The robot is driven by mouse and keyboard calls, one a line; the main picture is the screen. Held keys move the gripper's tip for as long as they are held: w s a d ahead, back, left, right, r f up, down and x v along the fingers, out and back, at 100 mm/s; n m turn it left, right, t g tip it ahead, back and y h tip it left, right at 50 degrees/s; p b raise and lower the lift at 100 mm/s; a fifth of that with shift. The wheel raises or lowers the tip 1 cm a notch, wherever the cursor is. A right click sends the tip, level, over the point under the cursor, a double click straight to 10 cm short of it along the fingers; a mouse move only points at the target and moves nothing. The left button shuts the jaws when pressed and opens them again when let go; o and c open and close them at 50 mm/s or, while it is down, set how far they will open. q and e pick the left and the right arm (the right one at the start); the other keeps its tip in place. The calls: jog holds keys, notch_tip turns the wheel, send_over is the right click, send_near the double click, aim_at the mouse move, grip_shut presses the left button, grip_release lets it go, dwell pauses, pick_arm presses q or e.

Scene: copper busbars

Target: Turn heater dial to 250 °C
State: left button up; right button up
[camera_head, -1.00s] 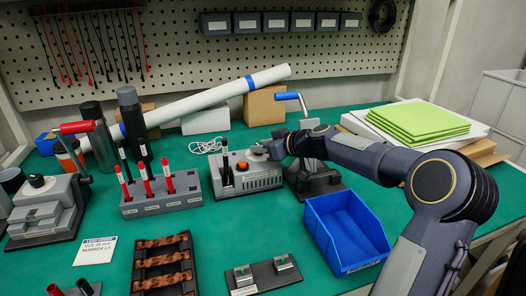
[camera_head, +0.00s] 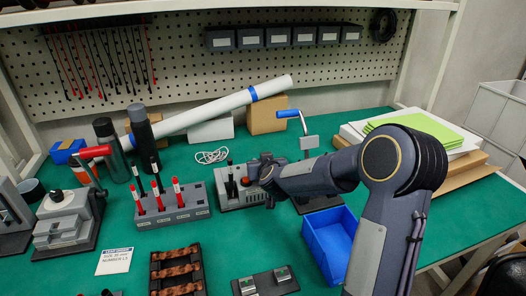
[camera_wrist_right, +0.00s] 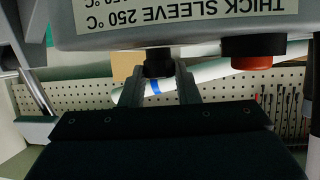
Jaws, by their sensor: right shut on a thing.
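The grey heater (camera_head: 240,200) stands on the green bench mid-picture in the head view. My right gripper (camera_head: 262,168) reaches its right end from the right and covers the dial there. In the right wrist view the picture is upside down, and the heater's label (camera_wrist_right: 185,18) reads "THICK SLEEVE 250 °C", with another line partly cut off. The black dial (camera_wrist_right: 158,62) sits between the two fingers of my right gripper (camera_wrist_right: 158,72), which is shut on it. The dial's pointer and setting cannot be read. My left gripper is out of view.
A red-orange button (camera_wrist_right: 252,52) is beside the dial on the heater. A rack with red-capped markers (camera_head: 158,212) stands left of the heater. A blue bin (camera_head: 325,240) lies right, below my arm. A stand with a blue handle (camera_head: 288,113) is close behind my wrist.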

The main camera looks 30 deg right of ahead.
dwell(0.3)
jog(key=o, duration=1)
jog(key=shift+c, duration=0.2)
jog(key=p+v, duration=0.1)
jog(key=v, duration=0.5)
jog(key=shift+s+a+r, duration=0.15)
jog(key=shift+s+a, duration=0.1)
jog(key=shift+s, duration=0.05)
jog(key=shift+s+a+r, duration=0.1)
jog(key=shift+s+a, duration=0.05)
jog(key=shift+s, duration=0.35)
